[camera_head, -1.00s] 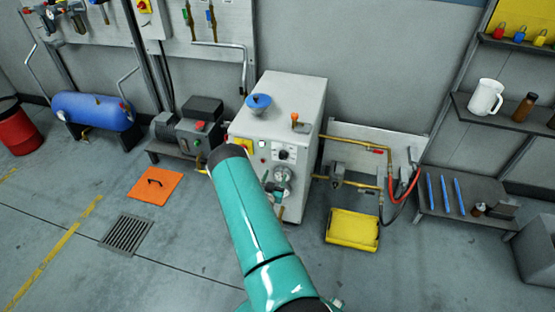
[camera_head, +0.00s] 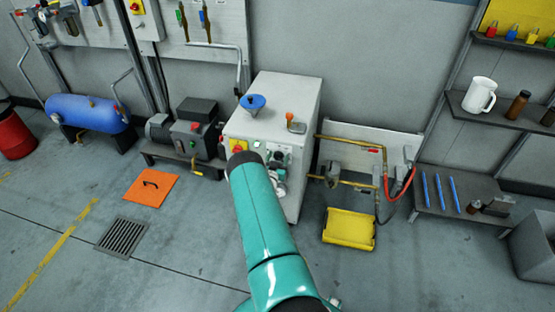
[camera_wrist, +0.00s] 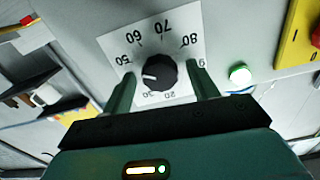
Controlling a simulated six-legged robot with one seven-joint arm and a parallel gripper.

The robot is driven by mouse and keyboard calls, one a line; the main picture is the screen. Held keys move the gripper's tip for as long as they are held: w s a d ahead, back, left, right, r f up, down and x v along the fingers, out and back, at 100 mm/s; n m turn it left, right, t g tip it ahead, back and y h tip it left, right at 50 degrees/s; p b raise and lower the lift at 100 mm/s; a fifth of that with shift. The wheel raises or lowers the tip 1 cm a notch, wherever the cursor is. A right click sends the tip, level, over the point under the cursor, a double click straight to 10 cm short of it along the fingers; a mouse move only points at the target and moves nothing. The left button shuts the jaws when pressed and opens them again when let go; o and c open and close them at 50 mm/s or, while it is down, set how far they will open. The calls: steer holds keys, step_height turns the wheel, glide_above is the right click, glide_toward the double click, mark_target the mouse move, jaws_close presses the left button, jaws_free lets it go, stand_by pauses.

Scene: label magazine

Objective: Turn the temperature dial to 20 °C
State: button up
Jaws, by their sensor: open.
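The temperature dial (camera_wrist: 159,72) is a round black knob on a white plate (camera_wrist: 180,22) with printed numbers around it, on the front of a white cabinet. Its white pointer mark faces left and slightly down, below the 50; the number there is not clear. In the head view the dial (camera_head: 281,153) shows just beyond my arm. My gripper (camera_wrist: 162,77) is open, with one finger on the left and one on the right of the knob, over the lower plate. Gaps show between fingers and knob; I cannot tell whether they are level in depth. The lowest numbers are partly hidden.
A lit green button (camera_wrist: 240,75) and a yellow panel with a red knob (camera_wrist: 297,35) sit right of the dial in the wrist view.

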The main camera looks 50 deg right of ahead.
steer(key=c, duration=1)
steer(key=shift+n, duration=0.4)
steer(key=n, duration=0.3)
steer(key=shift+w+a+n, duration=0.1)
steer(key=shift+n, duration=0.2)
steer(key=n, duration=0.5)
steer(key=shift+f, duration=0.1)
steer(key=n, duration=0.7)
steer(key=shift+n, duration=0.3)
steer(key=n, duration=0.7)
steer(key=shift+f, duration=0.1)
